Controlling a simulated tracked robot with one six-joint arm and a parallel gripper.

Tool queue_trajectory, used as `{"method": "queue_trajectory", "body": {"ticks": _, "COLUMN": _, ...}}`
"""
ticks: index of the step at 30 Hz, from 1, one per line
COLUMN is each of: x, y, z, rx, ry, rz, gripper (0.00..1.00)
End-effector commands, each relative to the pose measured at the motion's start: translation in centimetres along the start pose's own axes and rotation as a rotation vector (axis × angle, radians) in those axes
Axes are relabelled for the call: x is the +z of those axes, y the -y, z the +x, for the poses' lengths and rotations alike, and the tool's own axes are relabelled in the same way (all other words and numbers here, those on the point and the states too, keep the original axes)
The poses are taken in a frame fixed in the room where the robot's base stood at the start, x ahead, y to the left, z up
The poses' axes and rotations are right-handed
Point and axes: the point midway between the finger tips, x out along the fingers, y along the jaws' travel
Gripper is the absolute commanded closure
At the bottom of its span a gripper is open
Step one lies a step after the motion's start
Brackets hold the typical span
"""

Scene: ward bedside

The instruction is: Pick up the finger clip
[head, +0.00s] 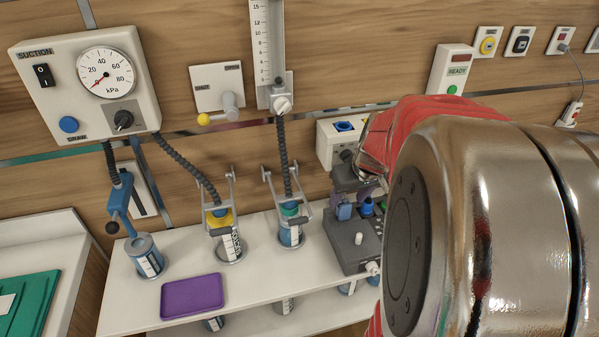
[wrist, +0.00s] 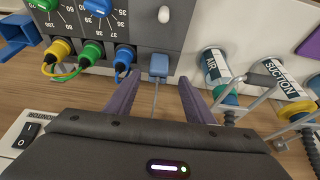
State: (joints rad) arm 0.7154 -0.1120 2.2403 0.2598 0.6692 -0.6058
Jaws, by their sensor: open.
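The finger clip (wrist: 158,65) is a small blue block with a thin grey cable, at the edge of the grey monitor box (wrist: 190,18) in the wrist view. My gripper (wrist: 157,83) is open, with its two dark purple fingers apart. The clip appears centred just beyond the fingertips, and the cable runs between the fingers. I cannot tell the depth gap, and no contact shows. In the head view a small blue block that looks like the clip (head: 345,211) sits at the grey box, beside my arm. My arm hides much of the gripper there.
Yellow, green and blue plugs with cables (wrist: 90,53) stick out left of the clip in the wrist view. The AIR canister (wrist: 213,68) and the SUCTION canister (wrist: 277,75) stand to the right. A purple tray (head: 192,296) lies on the white shelf (head: 125,310).

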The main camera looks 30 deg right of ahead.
Motion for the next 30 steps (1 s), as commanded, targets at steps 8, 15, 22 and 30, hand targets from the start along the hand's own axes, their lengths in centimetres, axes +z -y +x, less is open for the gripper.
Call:
{"method": "queue_trajectory", "body": {"ticks": 8, "x": -0.1, "y": -0.2, "z": 2.5, "rx": -0.002, "ry": 0.004, "rz": 0.001, "gripper": 0.52}}
{"method": "queue_trajectory", "body": {"ticks": 15, "x": -0.1, "y": -0.3, "z": 4.9, "rx": -0.001, "ry": 0.002, "rz": 0.001, "gripper": 0.52}}
{"method": "queue_trajectory", "body": {"ticks": 22, "x": -0.1, "y": -0.3, "z": 5.1, "rx": 0.000, "ry": 0.001, "rz": 0.001, "gripper": 0.52}}
{"method": "queue_trajectory", "body": {"ticks": 30, "x": -0.2, "y": -0.3, "z": 5.1, "rx": 0.000, "ry": 0.000, "rz": 0.001, "gripper": 0.52}}
